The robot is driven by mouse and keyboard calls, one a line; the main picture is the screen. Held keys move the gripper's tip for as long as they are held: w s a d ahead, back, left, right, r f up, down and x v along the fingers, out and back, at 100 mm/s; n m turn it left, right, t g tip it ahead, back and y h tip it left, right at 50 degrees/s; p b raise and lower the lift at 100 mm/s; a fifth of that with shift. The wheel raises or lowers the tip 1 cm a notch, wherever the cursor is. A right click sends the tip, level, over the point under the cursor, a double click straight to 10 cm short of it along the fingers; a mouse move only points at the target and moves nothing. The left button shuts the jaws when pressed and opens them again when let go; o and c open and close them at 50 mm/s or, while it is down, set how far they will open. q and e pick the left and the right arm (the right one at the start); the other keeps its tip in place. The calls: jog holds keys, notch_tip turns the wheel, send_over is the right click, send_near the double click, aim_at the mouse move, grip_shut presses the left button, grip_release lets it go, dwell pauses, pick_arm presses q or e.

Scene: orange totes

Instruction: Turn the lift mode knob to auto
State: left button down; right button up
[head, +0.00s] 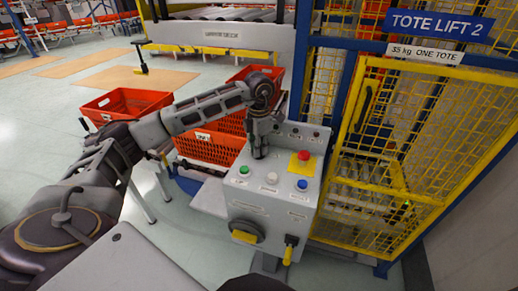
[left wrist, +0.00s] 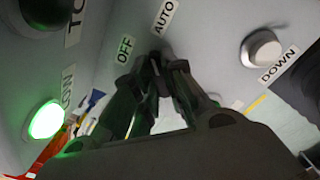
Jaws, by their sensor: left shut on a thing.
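The grey control box (head: 262,208) stands in front of the tote lift. My left gripper (head: 260,153) points down at its sloped top panel, beside the green button (head: 244,169). In the left wrist view the fingers (left wrist: 154,68) are closed together at the panel, just below the OFF label (left wrist: 125,48) and AUTO label (left wrist: 164,16). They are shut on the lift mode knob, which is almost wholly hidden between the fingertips. I cannot tell which way its pointer faces. My right gripper does not show.
A red button on a yellow plate (head: 304,157), a blue button (head: 302,184) and a white button (head: 271,178) share the panel. Orange totes (head: 204,148) stand behind the box. A yellow mesh gate (head: 400,140) is close on the right. Open floor lies left.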

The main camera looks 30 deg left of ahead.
pick_arm(q)
jog(key=shift+r, duration=0.1)
jog(key=c, duration=1.5)
grip_release()
jog(key=shift+r, duration=5.95)
